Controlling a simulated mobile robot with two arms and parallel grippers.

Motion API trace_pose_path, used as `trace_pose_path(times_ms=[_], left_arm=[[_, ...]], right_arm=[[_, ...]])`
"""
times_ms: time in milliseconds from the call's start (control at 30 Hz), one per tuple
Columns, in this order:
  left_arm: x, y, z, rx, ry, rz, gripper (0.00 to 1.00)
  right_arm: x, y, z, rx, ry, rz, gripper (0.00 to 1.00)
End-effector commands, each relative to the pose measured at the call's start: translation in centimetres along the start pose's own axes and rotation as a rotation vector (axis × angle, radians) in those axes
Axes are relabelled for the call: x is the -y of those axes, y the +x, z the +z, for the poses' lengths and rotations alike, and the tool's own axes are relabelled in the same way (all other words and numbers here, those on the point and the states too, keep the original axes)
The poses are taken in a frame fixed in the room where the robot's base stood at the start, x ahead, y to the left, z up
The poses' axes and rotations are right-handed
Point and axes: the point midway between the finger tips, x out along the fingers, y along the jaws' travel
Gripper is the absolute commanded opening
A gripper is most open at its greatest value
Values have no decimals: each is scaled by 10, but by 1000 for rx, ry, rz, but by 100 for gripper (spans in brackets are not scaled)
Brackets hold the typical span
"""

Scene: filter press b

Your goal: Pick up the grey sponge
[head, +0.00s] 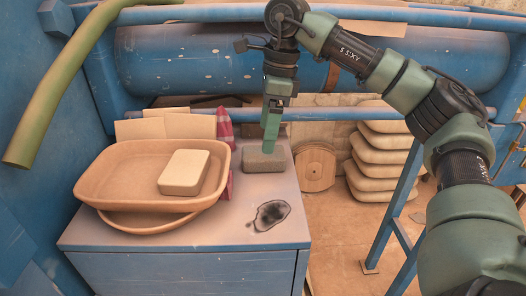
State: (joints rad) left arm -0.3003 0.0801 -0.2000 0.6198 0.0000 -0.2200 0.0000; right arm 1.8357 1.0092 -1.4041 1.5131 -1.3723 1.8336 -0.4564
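The grey sponge (252,161) is a small, flat, rough block lying near the back right of the blue cabinet top. My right gripper (269,147) points down over it, with its green fingertips at the sponge's upper side. The fingers overlap in this view, so I cannot tell their gap or whether they touch or hold the sponge. The sponge appears to rest on the cabinet top. My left gripper is not in view.
A tan tray (105,176) holding a cream block (184,172) stands left of the sponge. A red-patterned object (224,125) stands close behind. A blue pipe (330,114) crosses behind the gripper. The cabinet top (215,230) is free in front, apart from a dark stain.

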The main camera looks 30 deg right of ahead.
Motion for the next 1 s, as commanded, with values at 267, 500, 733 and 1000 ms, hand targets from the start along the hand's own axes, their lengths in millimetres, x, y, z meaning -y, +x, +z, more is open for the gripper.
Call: trace_pose_path(times_ms=[267, 500, 733, 1000], left_arm=[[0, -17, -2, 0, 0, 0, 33], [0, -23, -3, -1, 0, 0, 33], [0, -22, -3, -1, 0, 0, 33], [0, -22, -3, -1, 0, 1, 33]], right_arm=[[-3, 33, 0, -3, 0, 2, 85], [-4, 62, 0, -1, 1, 2, 85], [-4, 64, 0, 1, 1, 0, 85], [-4, 64, 0, 1, 1, 0, 20]])
